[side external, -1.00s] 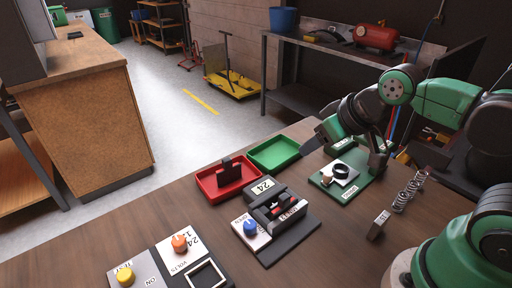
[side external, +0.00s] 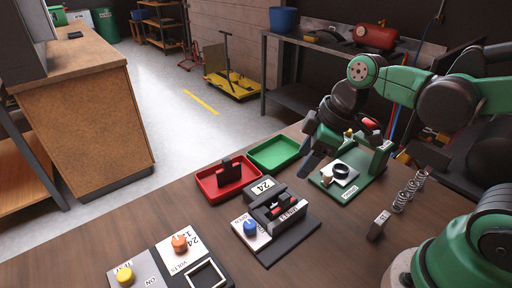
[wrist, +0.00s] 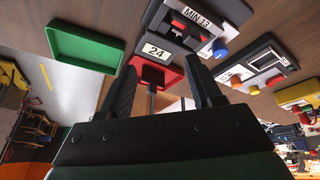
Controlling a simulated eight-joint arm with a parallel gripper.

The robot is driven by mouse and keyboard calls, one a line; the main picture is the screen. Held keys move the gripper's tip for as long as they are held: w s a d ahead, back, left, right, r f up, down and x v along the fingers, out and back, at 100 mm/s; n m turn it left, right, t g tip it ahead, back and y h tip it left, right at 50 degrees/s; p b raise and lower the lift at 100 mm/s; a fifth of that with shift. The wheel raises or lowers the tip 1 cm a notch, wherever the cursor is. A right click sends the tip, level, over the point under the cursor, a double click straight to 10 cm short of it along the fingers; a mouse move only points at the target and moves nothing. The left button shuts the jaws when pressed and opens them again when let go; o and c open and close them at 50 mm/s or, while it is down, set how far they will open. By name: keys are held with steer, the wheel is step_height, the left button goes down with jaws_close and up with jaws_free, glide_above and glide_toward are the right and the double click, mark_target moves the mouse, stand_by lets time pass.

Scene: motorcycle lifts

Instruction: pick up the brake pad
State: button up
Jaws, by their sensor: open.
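A dark upright plate with a small tab, which looks like the brake pad (side external: 229,169), stands in the red tray (side external: 207,188) in the side view. In the wrist view the red tray (wrist: 172,78) lies beyond and between my fingers, and a dark narrow shape, probably the pad, shows between them. My gripper (wrist: 160,68) is open, with nothing held between its fingers. In the side view my gripper (side external: 342,158) is above the table, to the right of the red tray and apart from it, near the green board (side external: 358,187).
An empty green tray (side external: 274,153) sits beside the red one. A black fixture (side external: 283,222) marked MIN 13 stands in front of them. Control panels (side external: 190,254) lie at the front.

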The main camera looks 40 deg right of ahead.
mark_target(285, 196)
steer(key=n+g, duration=0.1)
steer(key=n, duration=0.2)
steer(key=a+f+n+g+y, duration=0.1)
steer(key=n, duration=0.2)
steer(key=a+f+n+g+y, duration=0.1)
steer(key=n, duration=0.2)
steer(key=shift+a+f+n+g, duration=0.2)
steer(key=shift+n+g, duration=0.2)
steer(key=shift+x, duration=2.75)
steer(key=shift+a, duration=0.1)
jaws_close()
